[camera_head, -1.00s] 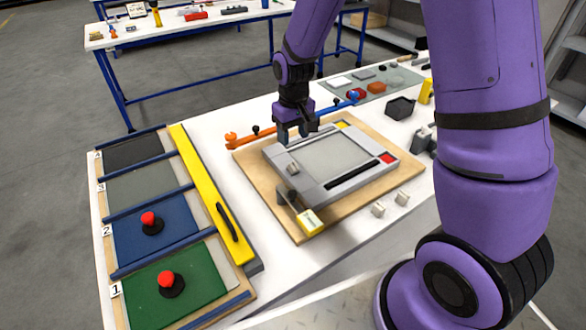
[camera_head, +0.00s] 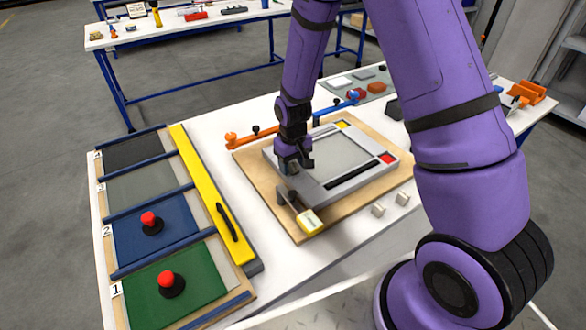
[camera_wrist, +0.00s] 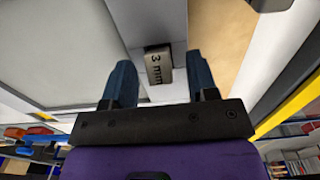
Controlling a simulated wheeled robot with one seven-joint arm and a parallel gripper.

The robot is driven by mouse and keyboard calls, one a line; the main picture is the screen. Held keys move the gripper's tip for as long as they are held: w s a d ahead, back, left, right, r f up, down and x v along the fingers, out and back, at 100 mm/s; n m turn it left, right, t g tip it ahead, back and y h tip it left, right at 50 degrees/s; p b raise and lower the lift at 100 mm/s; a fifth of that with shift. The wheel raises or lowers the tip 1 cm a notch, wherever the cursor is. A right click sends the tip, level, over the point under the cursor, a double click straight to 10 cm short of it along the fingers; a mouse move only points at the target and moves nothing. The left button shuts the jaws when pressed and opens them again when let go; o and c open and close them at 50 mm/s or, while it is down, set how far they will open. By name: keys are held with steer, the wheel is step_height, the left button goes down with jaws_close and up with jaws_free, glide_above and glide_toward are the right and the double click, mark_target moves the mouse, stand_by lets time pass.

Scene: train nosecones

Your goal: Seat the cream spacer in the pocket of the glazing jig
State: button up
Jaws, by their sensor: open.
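The glazing jig (camera_head: 352,181) is a grey frame around a pale panel, on a wooden board. It has a yellow corner, a red corner and a black slot. A small block marked "3 mm" (camera_wrist: 158,66), with a dull beige-grey face, is at the frame's left part; I take it for the cream spacer. My gripper (camera_head: 295,164) is low over that part, open. In the wrist view, my gripper's two fingers (camera_wrist: 160,82) stand either side of the block, with gaps visible. In the head view, the gripper largely hides the block. I cannot make out the pocket clearly.
A yellow-ended lever tool (camera_head: 309,221) lies at the board's front left corner. Two small pale blocks (camera_head: 378,209) (camera_head: 402,198) sit on the white table in front. An orange bar (camera_head: 250,138) lies behind the jig. A yellow rail (camera_head: 205,190) and coloured panels are left.

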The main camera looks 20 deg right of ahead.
steer(key=shift+f, duration=0.15)
jaws_close()
